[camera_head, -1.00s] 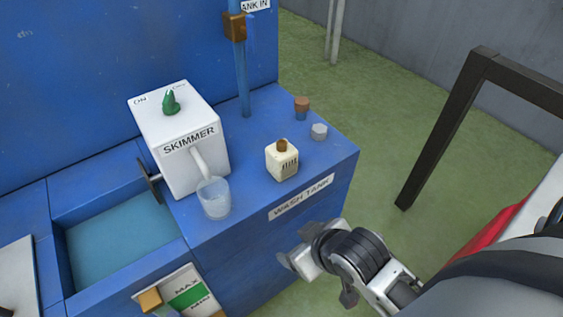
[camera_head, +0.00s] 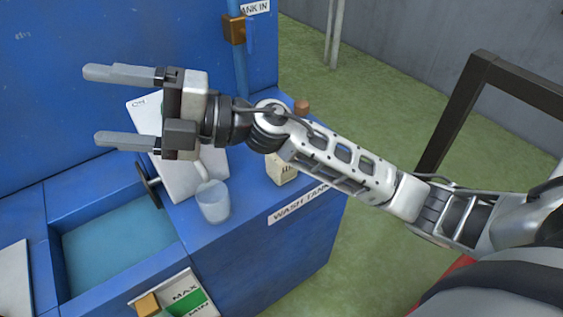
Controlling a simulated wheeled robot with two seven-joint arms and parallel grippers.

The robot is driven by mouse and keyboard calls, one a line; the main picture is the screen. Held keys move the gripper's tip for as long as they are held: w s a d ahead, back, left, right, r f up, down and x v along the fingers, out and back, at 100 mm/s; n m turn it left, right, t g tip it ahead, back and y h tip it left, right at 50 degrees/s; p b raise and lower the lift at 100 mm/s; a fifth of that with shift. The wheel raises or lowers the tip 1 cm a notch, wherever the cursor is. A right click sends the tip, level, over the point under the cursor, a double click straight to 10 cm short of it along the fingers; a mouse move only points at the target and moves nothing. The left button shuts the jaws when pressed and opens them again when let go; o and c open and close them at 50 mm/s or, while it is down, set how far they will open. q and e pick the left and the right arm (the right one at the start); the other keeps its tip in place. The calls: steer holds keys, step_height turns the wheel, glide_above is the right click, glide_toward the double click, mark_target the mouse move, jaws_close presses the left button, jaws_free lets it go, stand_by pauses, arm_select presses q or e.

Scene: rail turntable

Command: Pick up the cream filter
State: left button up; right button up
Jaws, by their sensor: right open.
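A cream block with dark slots, which fits the cream filter (camera_head: 282,171), stands on the blue wash tank top (camera_head: 247,199). Its upper part and brown knob are hidden behind my right arm. My right gripper (camera_head: 95,106) is open and empty, with its fingers pointing left. In the picture it lies across the white skimmer box (camera_head: 178,181), well to the left of the cream block. My left gripper is not in view.
A clear cup (camera_head: 213,202) stands below the skimmer spout. A brown-topped piece (camera_head: 301,107) shows behind my arm. An open basin of bluish liquid (camera_head: 120,245) lies left, with a MAX/MIN gauge (camera_head: 188,297) in front. A dark frame (camera_head: 452,125) stands at right.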

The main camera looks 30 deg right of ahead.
step_height(320, 180, down, 3)
steer(key=n+g+h, duration=0.3)
steer(key=n+g, duration=0.2)
steer(key=g+h+p, duration=0.1)
steer(key=h, duration=1.6)
glide_above(279, 171)
steer(key=w+d, duration=0.3)
step_height(279, 171, down, 17)
steer(key=shift+w+a+r, duration=0.1)
steer(key=shift+a, duration=0.05)
steer(key=shift+a+f+p, duration=0.2)
steer(key=shift+f+p, duration=0.4)
steer(key=shift+f, duration=2.25)
steer(key=c, duration=1.2)
